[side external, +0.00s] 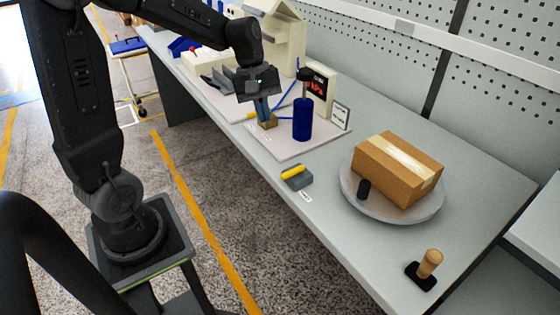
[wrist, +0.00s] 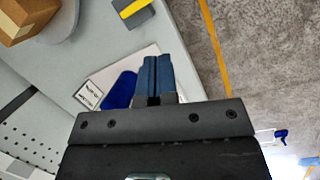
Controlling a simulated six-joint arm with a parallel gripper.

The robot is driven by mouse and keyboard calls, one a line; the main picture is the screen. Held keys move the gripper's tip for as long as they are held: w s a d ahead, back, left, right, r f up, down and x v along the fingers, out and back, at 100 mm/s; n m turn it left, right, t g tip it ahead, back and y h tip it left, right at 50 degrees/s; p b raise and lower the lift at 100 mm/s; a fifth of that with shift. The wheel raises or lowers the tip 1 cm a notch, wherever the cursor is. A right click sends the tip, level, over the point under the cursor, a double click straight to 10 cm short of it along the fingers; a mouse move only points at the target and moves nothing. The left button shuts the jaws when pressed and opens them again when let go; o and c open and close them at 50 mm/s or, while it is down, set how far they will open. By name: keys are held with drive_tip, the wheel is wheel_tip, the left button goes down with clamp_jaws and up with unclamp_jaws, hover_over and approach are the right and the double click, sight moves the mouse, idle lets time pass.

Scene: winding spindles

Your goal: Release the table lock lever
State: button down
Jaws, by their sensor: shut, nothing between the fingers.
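The lock lever looks to be the yellow bar (side external: 293,171) on a small grey block (side external: 298,182) at the table's near edge, beside a round turntable (side external: 432,208). Its yellow and dark block also shows at the top of the wrist view (wrist: 133,9). My gripper (side external: 264,114) is shut and empty, its blue fingers pointing down over a white board, just above or beside a small brass-coloured block (side external: 268,123). It is up and left of the lever, well apart from it. In the wrist view the shut fingertips (wrist: 156,60) point toward the lever side.
A cardboard box (side external: 397,168) sits on the turntable with a black knob (side external: 363,188). A wooden-handled tool (side external: 429,264) is at the front right. The table between board and lever is clear.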

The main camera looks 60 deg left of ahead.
sight(293, 172)
drive_tip(key=w+a+f+n+h, duration=0.1)
drive_tip(key=w+a+f+n, duration=0.1)
drive_tip(key=a+f+n, duration=0.1)
drive_tip(key=shift+w+a+f+n+g, duration=0.2)
drive_tip(key=shift+a+f+n+g, duration=0.15)
drive_tip(key=shift+a+f, duration=0.25)
drive_tip(key=x, duration=0.9)
drive_tip(key=shift+d+f, duration=0.2)
drive_tip(key=shift+d, duration=0.05)
drive_tip(key=d, duration=0.3)
drive_tip(key=shift+d+f, duration=0.1)
drive_tip(key=shift+f, duration=0.05)
drive_tip(key=shift+d, duration=0.45)
